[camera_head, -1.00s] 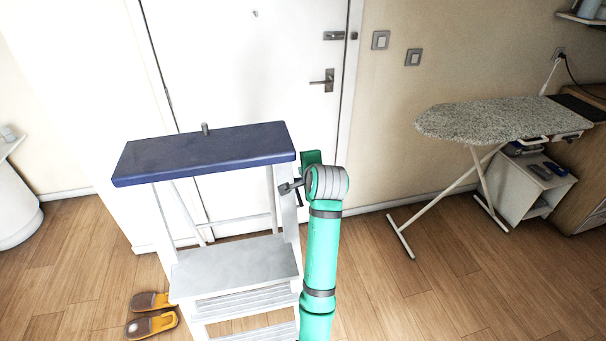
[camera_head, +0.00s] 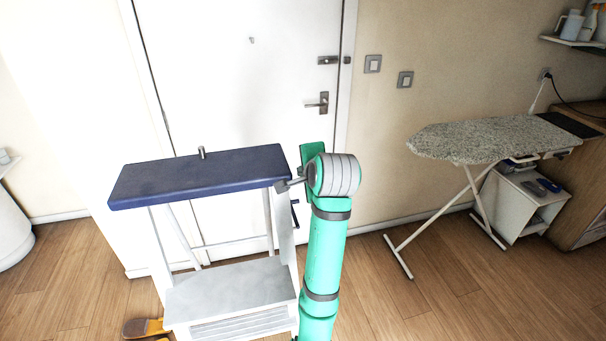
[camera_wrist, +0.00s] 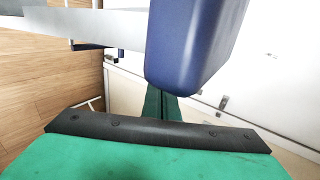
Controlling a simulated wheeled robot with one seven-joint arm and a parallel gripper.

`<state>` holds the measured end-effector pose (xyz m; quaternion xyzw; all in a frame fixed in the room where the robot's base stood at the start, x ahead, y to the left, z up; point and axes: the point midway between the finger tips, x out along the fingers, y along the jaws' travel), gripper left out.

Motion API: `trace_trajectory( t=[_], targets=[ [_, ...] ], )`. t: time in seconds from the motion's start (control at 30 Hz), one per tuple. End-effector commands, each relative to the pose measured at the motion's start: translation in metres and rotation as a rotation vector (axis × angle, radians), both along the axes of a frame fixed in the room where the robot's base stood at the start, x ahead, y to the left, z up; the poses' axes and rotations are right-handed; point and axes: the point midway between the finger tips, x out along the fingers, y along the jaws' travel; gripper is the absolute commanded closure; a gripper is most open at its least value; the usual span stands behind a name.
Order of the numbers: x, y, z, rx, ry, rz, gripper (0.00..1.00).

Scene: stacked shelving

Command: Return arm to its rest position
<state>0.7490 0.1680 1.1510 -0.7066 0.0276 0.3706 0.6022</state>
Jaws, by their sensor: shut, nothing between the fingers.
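My gripper shows in the wrist view as two green fingers (camera_wrist: 160,103) pressed together, with nothing between them. In the head view my green arm rises at the middle right, with the wrist folded near its top. A white step stool with a blue top (camera_head: 200,177) stands just left of my wrist. The blue top (camera_wrist: 190,50) looms close beside the fingers in the wrist view. I cannot tell whether my arm touches the stool.
A white door (camera_head: 240,75) is behind the stool. An ironing board (camera_head: 490,138) stands at the right, by a white cabinet (camera_head: 520,205). An orange slipper (camera_head: 146,327) lies at lower left.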

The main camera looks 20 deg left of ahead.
Motion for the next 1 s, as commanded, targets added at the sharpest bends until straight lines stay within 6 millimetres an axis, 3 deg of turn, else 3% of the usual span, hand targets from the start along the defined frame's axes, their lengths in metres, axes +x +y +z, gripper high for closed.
trace_trajectory(
  t=[0.17, 0.27, 0.37, 0.67, 1.0],
  targets=[
    [0.000, 0.000, -0.002, -0.002, 0.000, 0.000, 1.00],
    [0.000, -0.003, -0.015, -0.011, -0.006, 0.000, 1.00],
    [-0.001, -0.008, -0.042, -0.031, -0.023, 0.000, 1.00],
    [-0.021, -0.037, -0.148, -0.145, -0.124, 0.001, 1.00],
    [-0.078, -0.073, -0.249, -0.309, -0.234, 0.009, 1.00]
  ],
)
